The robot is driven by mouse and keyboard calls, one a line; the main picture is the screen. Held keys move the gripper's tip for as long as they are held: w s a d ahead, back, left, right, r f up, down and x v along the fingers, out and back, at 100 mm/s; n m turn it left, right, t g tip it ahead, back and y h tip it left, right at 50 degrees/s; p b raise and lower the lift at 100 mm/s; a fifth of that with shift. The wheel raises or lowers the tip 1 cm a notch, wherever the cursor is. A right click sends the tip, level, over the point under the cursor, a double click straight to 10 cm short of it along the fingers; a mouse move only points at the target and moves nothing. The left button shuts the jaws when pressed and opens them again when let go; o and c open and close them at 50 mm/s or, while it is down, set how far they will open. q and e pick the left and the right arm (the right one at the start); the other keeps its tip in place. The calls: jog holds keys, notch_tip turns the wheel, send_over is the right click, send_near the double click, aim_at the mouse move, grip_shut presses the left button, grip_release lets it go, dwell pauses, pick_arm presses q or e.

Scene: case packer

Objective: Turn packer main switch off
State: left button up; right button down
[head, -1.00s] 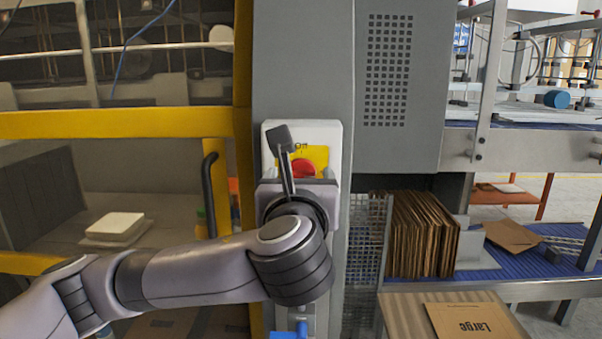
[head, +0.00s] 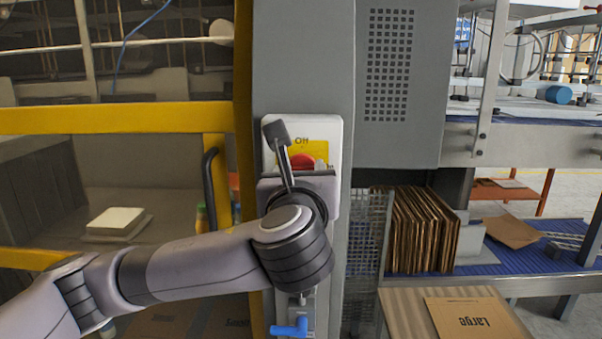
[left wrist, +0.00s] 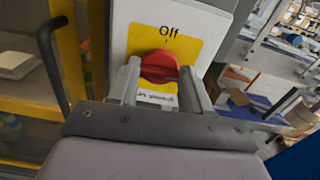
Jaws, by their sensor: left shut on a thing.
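The main switch is a red knob (head: 303,161) on a yellow plate (head: 317,149) set in a white box on the grey packer column. The plate carries the word "Off" above the knob, also readable in the left wrist view. My left gripper (left wrist: 160,76) is shut on the red knob (left wrist: 159,64), with one finger on each side of it. A smaller label under the knob is partly hidden by the gripper. In the head view my wrist covers the lower part of the box. My right gripper is in neither view.
A yellow frame (head: 110,119) with a black handle (head: 209,180) stands left of the column. A blue valve handle (head: 289,328) sits below my wrist.

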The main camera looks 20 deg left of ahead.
pick_arm(q)
jog(key=shift+a+f+n+b, duration=0.15)
jog(key=shift+n+b, duration=0.15)
jog(key=shift+n, duration=4.05)
jog(key=shift+a+f+n+b, duration=0.1)
jog(key=shift+n+b, duration=0.2)
jog(key=shift+n, duration=4.05)
jog(key=o, duration=1.1)
jog(key=shift+s, duration=0.1)
jog(key=shift+c, duration=0.2)
jog(key=b+v, duration=0.1)
jog(key=v, duration=0.6)
jog(key=shift+d, duration=0.1)
